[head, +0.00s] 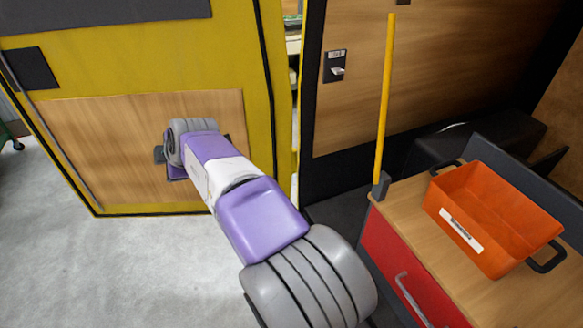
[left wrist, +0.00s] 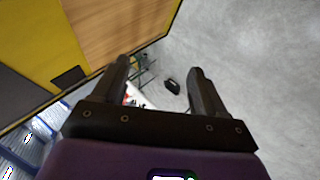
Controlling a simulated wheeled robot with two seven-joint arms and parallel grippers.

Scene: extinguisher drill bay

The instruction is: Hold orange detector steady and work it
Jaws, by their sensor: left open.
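I see no orange detector in either view. My left gripper (left wrist: 165,70) is open in the left wrist view, with its two dark fingers apart and nothing between them that it touches. Open floor shows beyond the fingers, with the edge of a yellow wall to their left. In the head view a single purple and grey arm of mine reaches up from the bottom toward that yellow wall's wooden panel. Its gripper is mostly hidden behind its own wrist.
The yellow wall (head: 140,70) carries a wooden panel (head: 90,135). At right, an orange bin (head: 490,222) stands on a wooden-topped red cabinet (head: 385,270), by an upright yellow pole (head: 385,95).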

